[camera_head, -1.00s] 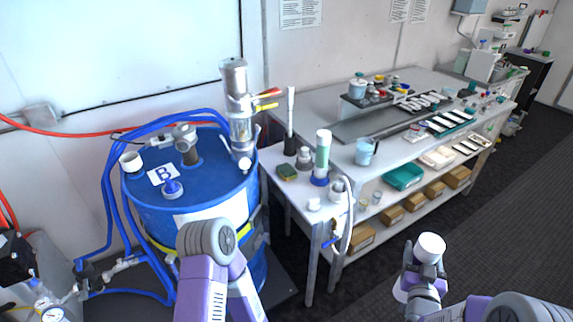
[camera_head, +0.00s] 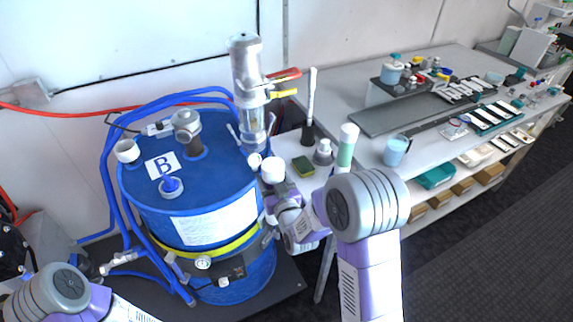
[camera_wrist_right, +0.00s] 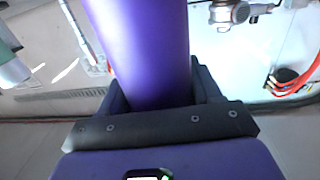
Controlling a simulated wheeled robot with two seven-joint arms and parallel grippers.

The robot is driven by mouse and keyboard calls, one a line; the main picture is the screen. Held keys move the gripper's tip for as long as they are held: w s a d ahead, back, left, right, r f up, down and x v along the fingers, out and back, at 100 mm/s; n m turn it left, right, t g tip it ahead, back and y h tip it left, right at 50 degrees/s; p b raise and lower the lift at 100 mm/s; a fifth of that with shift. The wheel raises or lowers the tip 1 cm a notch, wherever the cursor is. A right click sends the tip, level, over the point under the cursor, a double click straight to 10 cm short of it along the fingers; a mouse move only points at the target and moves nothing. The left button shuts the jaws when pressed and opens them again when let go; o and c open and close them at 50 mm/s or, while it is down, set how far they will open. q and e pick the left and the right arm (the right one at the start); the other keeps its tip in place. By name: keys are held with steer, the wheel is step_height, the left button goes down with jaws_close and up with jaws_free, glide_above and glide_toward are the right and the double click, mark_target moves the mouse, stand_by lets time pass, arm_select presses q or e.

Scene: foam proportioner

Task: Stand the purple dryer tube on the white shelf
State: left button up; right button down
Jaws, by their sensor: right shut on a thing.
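The purple dryer tube fills the top middle of the right wrist view (camera_wrist_right: 140,45), between the dark jaws of my right gripper (camera_wrist_right: 150,90). In the head view its white end (camera_head: 272,170) points up above my right gripper (camera_head: 280,192), beside the drum. The tube's lower end is hidden. A white shelf top (camera_head: 291,148) stands between the drum and the long bench, partly behind my right arm. The gripper is at its near left edge in the picture; I cannot tell whether the tube touches it. My left gripper is out of view; only my left arm shows.
A blue drum (camera_head: 220,202) with hoses and a tall metal-and-glass column (camera_head: 248,85) stands close left. The shelf bears a green block (camera_head: 303,166), a grey-capped bottle (camera_head: 323,152), a dark-based wand (camera_head: 311,105) and a green-banded tube (camera_head: 346,145). Little free room shows there.

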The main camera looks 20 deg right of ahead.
steer(key=w+d+r+m+h+b, duration=0.15)
steer(key=w+d+b, duration=0.35)
steer(key=d, duration=0.5)
steer(key=w+d+r+h+b, duration=0.1)
steer(key=w+d+r+b, duration=0.1)
steer(key=w+d+b, duration=0.6)
step_height(320, 180, down, 10)
steer(key=s+d, duration=0.2)
steer(key=shift+r, duration=0.15)
steer(key=shift+s+d, duration=0.1)
steer(key=shift+s, duration=0.05)
steer(key=shift+c, duration=1)
jaws_free()
steer(key=shift+f, duration=0.2)
